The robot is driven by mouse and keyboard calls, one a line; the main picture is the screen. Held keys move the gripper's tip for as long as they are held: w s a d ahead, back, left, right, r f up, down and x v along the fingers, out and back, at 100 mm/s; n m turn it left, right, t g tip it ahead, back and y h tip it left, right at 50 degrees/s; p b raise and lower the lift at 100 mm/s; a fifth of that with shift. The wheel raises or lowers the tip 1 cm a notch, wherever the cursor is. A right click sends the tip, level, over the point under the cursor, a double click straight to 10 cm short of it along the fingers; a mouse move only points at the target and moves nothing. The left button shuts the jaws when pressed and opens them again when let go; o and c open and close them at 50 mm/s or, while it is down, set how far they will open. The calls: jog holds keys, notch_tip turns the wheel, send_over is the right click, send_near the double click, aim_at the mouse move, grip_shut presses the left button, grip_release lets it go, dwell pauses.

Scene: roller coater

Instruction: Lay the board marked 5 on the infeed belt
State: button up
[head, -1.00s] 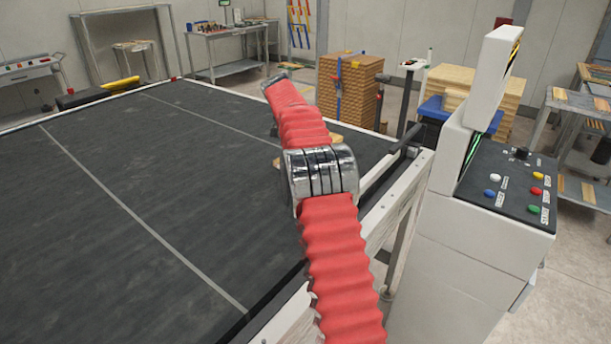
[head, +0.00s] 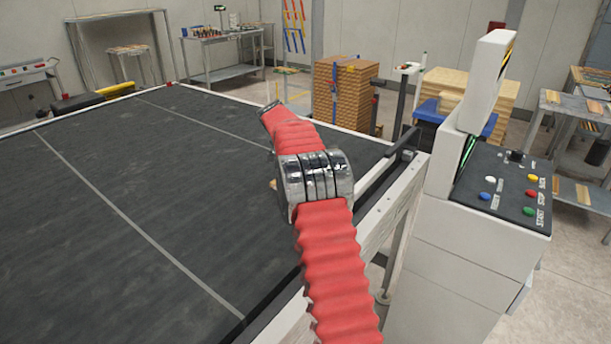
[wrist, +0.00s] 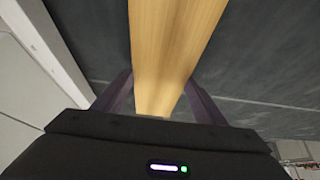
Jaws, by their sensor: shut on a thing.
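My gripper (wrist: 158,97) is shut on a pale wooden board (wrist: 172,45), its fingers on both sides of it in the wrist view. No number can be read on the board. The dark infeed belt (head: 130,205) with thin pale lines fills the left of the head view, and its dark surface also shows behind the board in the wrist view (wrist: 265,55). In the head view my red-sleeved arm reaches over the belt's right side and hides the gripper and most of the board. I cannot tell whether the board touches the belt.
A pale frame rail (head: 385,215) runs along the belt's right edge. A white control console (head: 460,250) with coloured buttons stands just right of it. Stacks of boards (head: 340,95) stand beyond the far right corner. Most of the belt is clear.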

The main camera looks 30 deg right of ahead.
jog(key=shift+f, duration=1.85)
jog(key=o, duration=1.4)
jog(key=shift+f, duration=0.1)
jog(key=shift+c, duration=0.2)
jog(key=v, duration=1.2)
